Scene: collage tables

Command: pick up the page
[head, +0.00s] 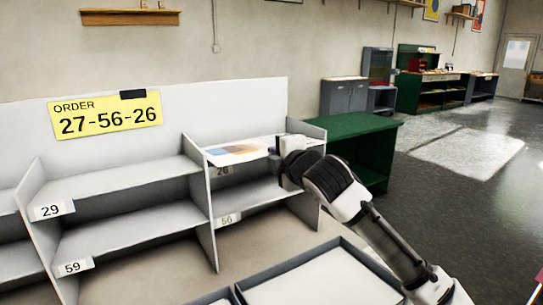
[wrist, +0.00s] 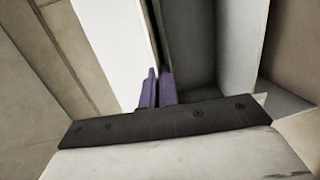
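The page (head: 238,151) is a white sheet with an orange and blue print. It lies nearly flat at the top slot marked 26 of the pale shelf unit (head: 232,76), its front edge just above the label. My gripper (head: 281,165) is at the page's right front edge, and its body hides that corner. In the wrist view the purple fingertips (wrist: 156,88) are close together, with a white face of the page (wrist: 118,38) running up to them. The fingers look shut on its edge; the exact contact is small and partly hidden.
Slots marked 29, 59 and 56 look empty. Grey trays (head: 247,284) stand low in front. A green table (head: 350,127) is behind my arm. Open floor (head: 455,200) lies to the right.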

